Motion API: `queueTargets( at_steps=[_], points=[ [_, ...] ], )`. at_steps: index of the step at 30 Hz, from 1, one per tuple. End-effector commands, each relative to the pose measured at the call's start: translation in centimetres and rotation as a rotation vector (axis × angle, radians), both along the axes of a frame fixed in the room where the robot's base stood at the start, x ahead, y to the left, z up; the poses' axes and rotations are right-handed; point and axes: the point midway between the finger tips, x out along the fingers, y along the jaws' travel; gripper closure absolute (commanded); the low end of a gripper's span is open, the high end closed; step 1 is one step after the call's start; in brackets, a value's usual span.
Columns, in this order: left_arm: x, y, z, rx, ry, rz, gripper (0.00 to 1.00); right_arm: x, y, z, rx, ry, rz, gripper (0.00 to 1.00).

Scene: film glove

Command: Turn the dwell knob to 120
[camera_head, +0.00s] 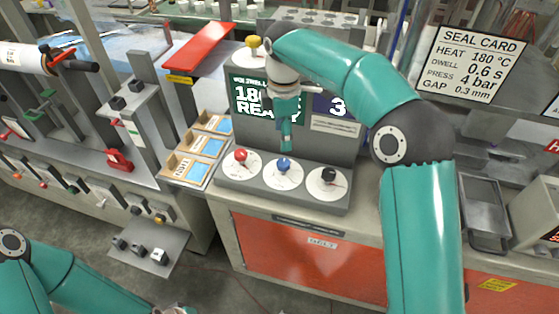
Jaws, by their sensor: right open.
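A grey control console carries three knobs on round white dials: red (240,156), blue (284,164) and black (328,177). A yellow knob (253,42) sits on a white dial at the console's top. The dial markings are too small to read, so I cannot tell which knob is dwell. My right gripper (286,143) is open and points down in front of the console's display, just above and behind the blue knob. It appears apart from the knob.
The display (254,100) is partly covered by my right gripper; "180" and "READY" show in part. A seal card (478,62) reads dwell 0.6 s. A compartmented wooden tray (199,147) stands left of the console. An orange-fronted cabinet (300,255) supports the console.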

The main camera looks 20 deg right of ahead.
Motion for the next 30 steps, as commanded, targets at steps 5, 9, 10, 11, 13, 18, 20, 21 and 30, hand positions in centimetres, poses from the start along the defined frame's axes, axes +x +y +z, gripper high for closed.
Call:
queueTargets(
  at_steps=[5, 9, 10, 11, 13, 18, 20, 21, 30],
  points=[
    [0.0, 0.0, -0.1, 0.000, 0.000, 0.000, 1.00, -0.2, -0.1, -4.0, 0.001, 0.004, -0.002, 0.36],
    [0.0, 0.0, 0.0, 0.000, 0.000, 0.000, 1.00, -0.2, -0.2, -6.5, 0.001, 0.004, -0.003, 0.36],
    [0.0, 0.0, 0.0, 0.000, 0.000, 0.000, 1.00, -0.2, -0.2, -7.0, 0.001, 0.004, -0.002, 0.36],
    [0.0, 0.0, 0.1, 0.000, 0.000, 0.000, 1.00, -0.2, -0.1, -7.4, 0.000, 0.004, -0.002, 0.36],
    [0.0, 0.0, 0.2, 0.000, 0.000, 0.000, 1.00, -0.1, -0.1, -8.2, -0.001, 0.003, -0.002, 0.36],
    [0.0, 0.0, 0.2, 0.000, 0.000, 0.000, 1.00, -0.1, -0.2, -9.2, 0.000, 0.001, -0.003, 0.36],
    [0.0, 0.0, 0.2, 0.000, 0.000, 0.000, 1.00, -0.1, -0.2, -9.4, 0.000, 0.001, -0.003, 0.36],
    [0.0, 0.0, 0.2, 0.000, 0.000, 0.000, 1.00, -0.1, -0.2, -9.4, 0.000, 0.000, -0.003, 0.36],
    [0.0, 0.0, 0.2, 0.000, 0.000, 0.000, 1.00, -0.1, -0.2, -9.4, 0.000, 0.000, -0.003, 0.53]
  ],
)
